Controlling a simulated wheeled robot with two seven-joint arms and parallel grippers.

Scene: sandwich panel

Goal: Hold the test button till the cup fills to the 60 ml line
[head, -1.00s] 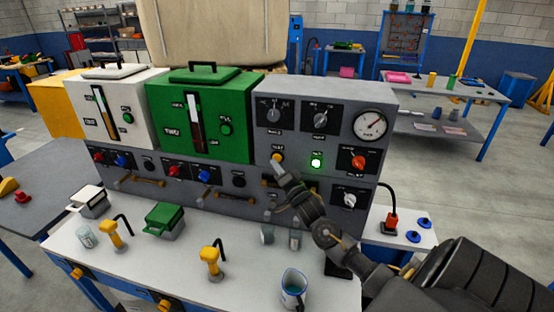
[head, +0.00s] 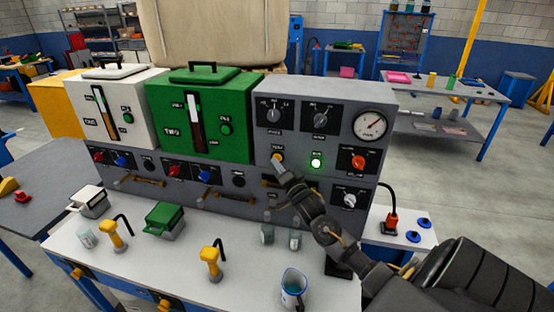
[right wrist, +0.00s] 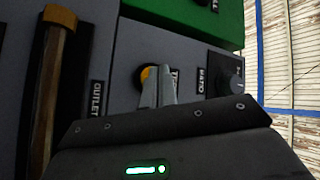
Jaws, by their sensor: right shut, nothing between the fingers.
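The test button (head: 278,157) is a small orange-yellow knob on the grey panel, left of a lit green lamp (head: 316,162). My right gripper (head: 281,170) is shut and empty, with its fingertips at the button. In the right wrist view the fingertips (right wrist: 160,86) overlap the button (right wrist: 149,76) and partly cover its label; I cannot tell how far it is pressed. Two small clear cups, one (head: 267,234) by my arm and one (head: 295,240) to its right, stand on the bench below. Their fill lines are too small to read. My left gripper is not in view.
A jug (head: 293,290) stands near the bench's front edge. Yellow-handled tools (head: 212,262) and a green box (head: 165,221) stand further left. A gauge (head: 370,125) is at the panel's upper right.

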